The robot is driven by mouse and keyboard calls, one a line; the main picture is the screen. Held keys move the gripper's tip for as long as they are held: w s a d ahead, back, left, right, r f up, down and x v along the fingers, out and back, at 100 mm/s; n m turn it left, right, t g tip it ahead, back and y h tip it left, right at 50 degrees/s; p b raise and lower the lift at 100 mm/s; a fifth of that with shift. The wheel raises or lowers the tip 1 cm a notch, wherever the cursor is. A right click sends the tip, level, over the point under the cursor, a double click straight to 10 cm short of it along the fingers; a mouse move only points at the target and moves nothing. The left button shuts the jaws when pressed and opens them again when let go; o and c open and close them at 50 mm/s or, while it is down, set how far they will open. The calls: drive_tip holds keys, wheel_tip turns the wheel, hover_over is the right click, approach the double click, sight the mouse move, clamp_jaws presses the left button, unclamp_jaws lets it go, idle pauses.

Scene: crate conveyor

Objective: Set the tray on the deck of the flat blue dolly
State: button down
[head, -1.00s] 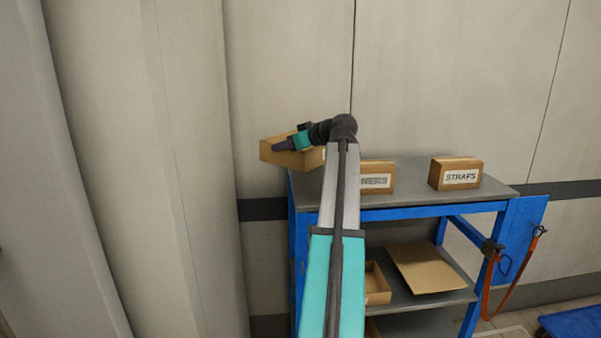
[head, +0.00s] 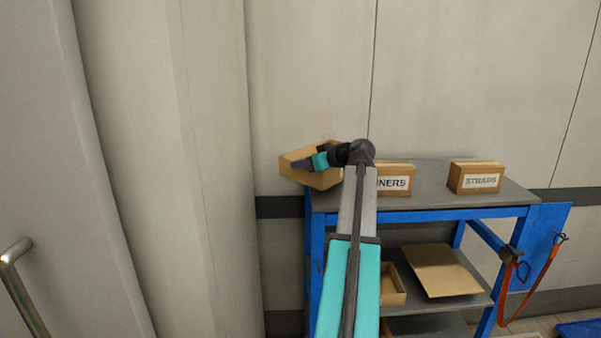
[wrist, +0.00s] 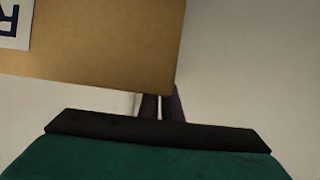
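The tray (head: 297,171), an open-topped cardboard box, is off the left end of the shelf top in the head view, held in the air and tilted. My gripper (head: 303,164) is at its near wall with the fingers closed on it. The wrist view shows the tray's cardboard side (wrist: 95,45) with part of a label. The dark fingers (wrist: 162,104) meet its lower edge there, and the fingertips are partly hidden. A flat blue surface, likely the dolly (head: 580,331), just shows at the bottom right corner, mostly cut off.
A blue shelf unit (head: 420,216) stands below and right of the tray. A liners box (head: 395,182), partly behind my arm, and a straps box (head: 477,179) stand on top. An orange strap (head: 533,295) hangs at its right end. A metal handle (head: 15,252) is at far left.

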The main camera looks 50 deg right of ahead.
sight(300, 181)
drive_tip(key=shift+f+p, duration=0.35)
drive_tip(key=shift+f, duration=1.2)
drive_tip(key=c, duration=2)
unclamp_jaws()
drive_tip(key=shift+r, duration=0.2)
drive_tip(key=shift+s, duration=0.4)
drive_tip(key=shift+b+v, duration=2.1)
drive_tip(key=shift+v, duration=3.55)
drive_tip(key=shift+o, duration=0.7)
drive_tip(key=shift+r, duration=0.1)
